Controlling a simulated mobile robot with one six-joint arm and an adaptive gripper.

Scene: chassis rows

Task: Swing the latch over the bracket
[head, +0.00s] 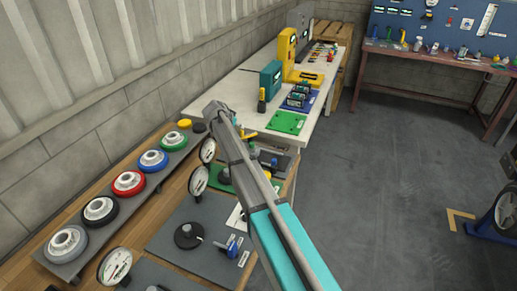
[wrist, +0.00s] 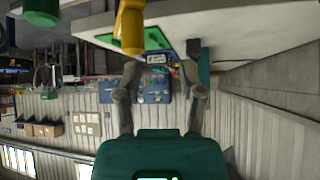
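I cannot pick out the latch and bracket with certainty. In the head view, a blue-handled fitting (head: 231,247) stands on a dark grey plate (head: 176,251) beside a round black knob (head: 188,236). My arm crosses the middle of the view and hides part of the bench; my gripper is not clearly seen there. In the wrist view my gripper (wrist: 161,62) has its two fingers wide apart, with nothing held between them. A yellow cylinder (wrist: 132,30) appears at the left fingertip; whether they touch, I cannot tell. A green round part (wrist: 42,12) is at upper left.
A rail with several coloured discs (head: 129,182) runs along the wall. Dial gauges (head: 115,266) stand on the bench plates. A white table (head: 229,90) with a green mat (head: 287,122) and a yellow machine (head: 289,52) lies beyond. The floor (head: 385,165) at right is mostly clear.

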